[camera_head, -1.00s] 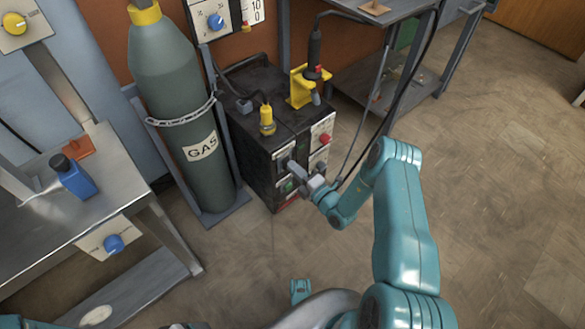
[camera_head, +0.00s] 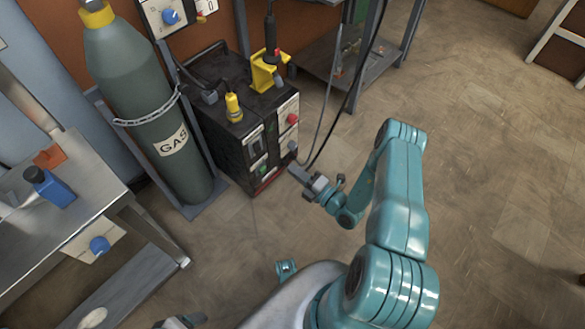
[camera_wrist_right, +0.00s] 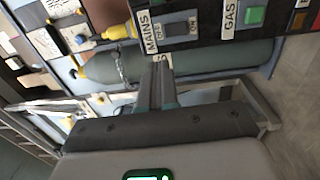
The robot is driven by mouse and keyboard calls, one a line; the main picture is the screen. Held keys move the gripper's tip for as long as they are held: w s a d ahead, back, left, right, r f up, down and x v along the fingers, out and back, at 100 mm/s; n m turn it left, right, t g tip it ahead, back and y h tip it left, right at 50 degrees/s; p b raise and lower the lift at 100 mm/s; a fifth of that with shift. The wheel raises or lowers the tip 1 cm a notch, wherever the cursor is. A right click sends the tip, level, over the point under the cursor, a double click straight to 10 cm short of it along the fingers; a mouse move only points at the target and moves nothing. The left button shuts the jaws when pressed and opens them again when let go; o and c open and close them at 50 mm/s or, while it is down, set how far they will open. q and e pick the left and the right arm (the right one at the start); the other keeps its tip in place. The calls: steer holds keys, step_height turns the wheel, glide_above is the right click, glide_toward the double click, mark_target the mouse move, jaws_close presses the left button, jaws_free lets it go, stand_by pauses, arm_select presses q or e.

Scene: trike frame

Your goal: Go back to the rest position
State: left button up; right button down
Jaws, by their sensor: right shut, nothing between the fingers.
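My right gripper (camera_head: 298,173) is shut and empty at the lower right of the black welding machine (camera_head: 232,145). It overlaps the machine's front edge in the head view; I cannot tell the exact gap. In the right wrist view its two grey fingers (camera_wrist_right: 157,70) lie together with nothing between them. Beyond them are the machine's front panel with a MAINS switch (camera_wrist_right: 182,27) and a green GAS button (camera_wrist_right: 256,15). My right arm is bent, with the elbow high.
A grey gas cylinder (camera_head: 135,100) stands chained left of the machine. A steel bench (camera_head: 95,180) at left holds a blue bottle (camera_head: 50,188). A yellow torch holder (camera_head: 266,72) sits on the machine, and cables hang behind my gripper.

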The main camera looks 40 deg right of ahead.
stand_by(0.4)
steer(key=s+a+n+g+y, duration=0.3)
steer(key=a+n+g+y, duration=0.4)
steer(key=a, duration=0.4)
steer(key=s+a+n+g+y, duration=0.4)
steer(key=a+n+g+y, duration=0.1)
steer(key=a+n, duration=0.6)
steer(key=s+a+f+n+g+h, duration=0.2)
steer(key=s+n+g+h, duration=0.75)
steer(key=n, duration=1.25)
step_height(320, 180, up, 4)
steer(key=w+a+n+t+p, duration=0.1)
steer(key=w+n+t+p, duration=0.25)
steer(key=n, duration=0.75)
step_height(320, 180, up, 23)
steer(key=s+p, duration=0.1)
steer(key=p, duration=2.1)
